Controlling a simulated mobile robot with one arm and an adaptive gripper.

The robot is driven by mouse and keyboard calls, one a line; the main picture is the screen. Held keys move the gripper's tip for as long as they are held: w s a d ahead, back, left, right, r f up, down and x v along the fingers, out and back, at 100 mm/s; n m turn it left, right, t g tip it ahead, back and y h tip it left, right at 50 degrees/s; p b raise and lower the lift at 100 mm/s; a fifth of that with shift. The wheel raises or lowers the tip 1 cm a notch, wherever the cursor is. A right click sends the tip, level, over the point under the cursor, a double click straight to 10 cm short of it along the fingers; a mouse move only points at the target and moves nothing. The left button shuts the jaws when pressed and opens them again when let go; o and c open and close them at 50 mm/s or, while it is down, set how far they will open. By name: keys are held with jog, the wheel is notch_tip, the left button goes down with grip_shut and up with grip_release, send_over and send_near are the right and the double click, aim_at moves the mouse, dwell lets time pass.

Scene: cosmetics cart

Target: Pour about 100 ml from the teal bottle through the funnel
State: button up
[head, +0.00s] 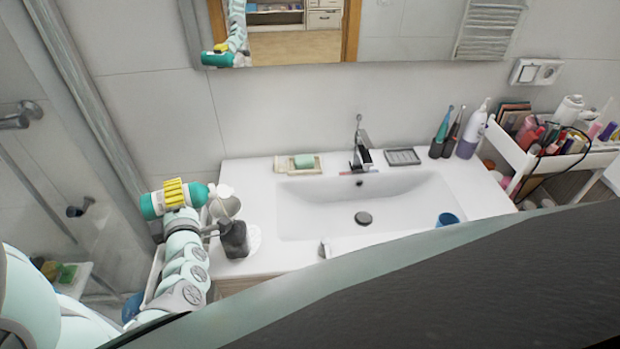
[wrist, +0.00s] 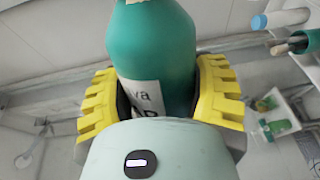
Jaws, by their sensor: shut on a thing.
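The teal bottle (head: 198,193) lies about horizontal at the left end of the washbasin counter, its right end towards a pale, rounded thing (head: 224,205) that may be the funnel. My gripper (head: 173,193) is shut around the bottle's middle with its yellow fingers. In the wrist view the bottle (wrist: 155,50) sits between both fingers, and part of a white label shows. A dark bottle (head: 234,240) stands just below the pale thing on a white round dish (head: 255,238). I cannot tell whether the bottle's mouth touches the pale thing, nor whether liquid flows.
The white washbasin (head: 320,210) lies right of the dark bottle, with a tap (head: 360,150), a soap dish (head: 318,161) and a blue cup (head: 447,219). A mirror hangs behind. A crowded cart (head: 520,150) stands at the right. A glass shower panel is at the left.

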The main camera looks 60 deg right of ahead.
aim_at(185, 187)
jog(key=shift+s+d+r+m+p, duration=0.15)
jog(key=shift+r+m+p, duration=0.45)
jog(key=shift+p, duration=0.45)
jog(key=shift+s+d+r+m+p, duration=0.15)
jog(key=shift+r+m+p, duration=0.3)
jog(key=shift+m+p, duration=0.45)
jog(key=shift+s+d+r+m+p, duration=0.15)
jog(key=shift+r+m+p, duration=0.35)
jog(key=shift+p, duration=0.7)
jog(key=shift+w+d+r, duration=0.1)
jog(key=shift+d+r+m+p, duration=0.1)
jog(key=shift+r+m+p, duration=0.2)
jog(key=shift+p, duration=0.2)
jog(key=shift+s+d+r+m+t+p, duration=0.15)
jog(key=shift+r+m+p, duration=0.25)
jog(key=shift+p, duration=0.25)
jog(key=shift+s+d+r+m+t+p, duration=0.15)
jog(key=shift+r+m+p, duration=0.15)
jog(key=shift+r+p, duration=0.3)
dwell(0.7)
